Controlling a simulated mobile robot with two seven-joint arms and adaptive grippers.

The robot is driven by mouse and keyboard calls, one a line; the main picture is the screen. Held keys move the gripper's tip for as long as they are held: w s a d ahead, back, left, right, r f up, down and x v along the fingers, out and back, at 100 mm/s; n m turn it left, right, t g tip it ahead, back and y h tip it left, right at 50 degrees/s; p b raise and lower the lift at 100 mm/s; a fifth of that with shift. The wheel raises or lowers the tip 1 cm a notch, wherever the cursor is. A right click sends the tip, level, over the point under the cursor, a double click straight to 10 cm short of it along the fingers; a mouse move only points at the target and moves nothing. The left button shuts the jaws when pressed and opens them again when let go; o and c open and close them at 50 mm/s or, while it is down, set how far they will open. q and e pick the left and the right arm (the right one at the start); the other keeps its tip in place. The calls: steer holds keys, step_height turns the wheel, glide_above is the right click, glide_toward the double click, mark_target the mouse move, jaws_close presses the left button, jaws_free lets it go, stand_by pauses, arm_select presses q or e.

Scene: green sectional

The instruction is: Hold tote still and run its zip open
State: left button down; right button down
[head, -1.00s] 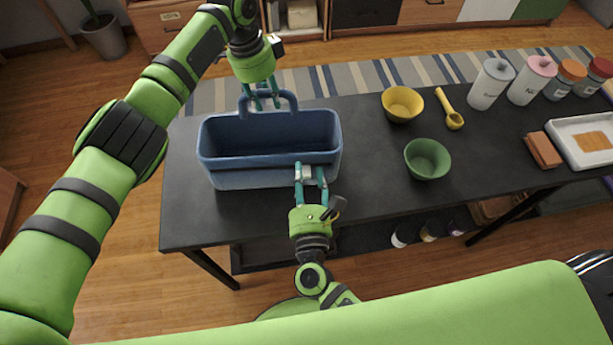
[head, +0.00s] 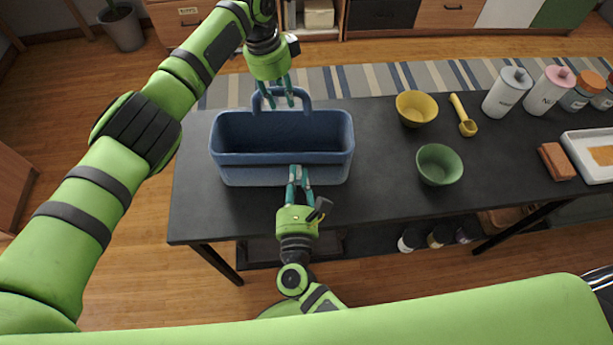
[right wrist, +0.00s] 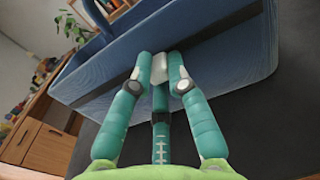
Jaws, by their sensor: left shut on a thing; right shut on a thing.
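The blue tote (head: 229,172) stands upright on the black table, its open top facing up. Its front wall also shows in the right wrist view (right wrist: 222,65). My left gripper (head: 278,96) is shut on the tote's raised back handle (head: 307,97). My right gripper (head: 297,173) is at the front wall, right of its middle. In the right wrist view, its fingers (right wrist: 160,78) are shut on a small pale zip pull (right wrist: 159,68) against that wall. The fingers partly hide the pull, and I cannot make out the zip's teeth.
On the black table (head: 383,193), a yellow bowl (head: 416,108), a green bowl (head: 439,164) and a yellow scoop (head: 464,117) lie right of the tote. Canisters (head: 507,93) and a white tray (head: 588,157) are farther right. The table between tote and bowls is clear.

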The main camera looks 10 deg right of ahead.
steer(key=c, duration=1.1)
jaws_free()
steer(key=shift+r, duration=0.15)
steer(key=s, duration=0.8)
steer(key=s+a, duration=0.1)
steer(key=s, duration=0.3)
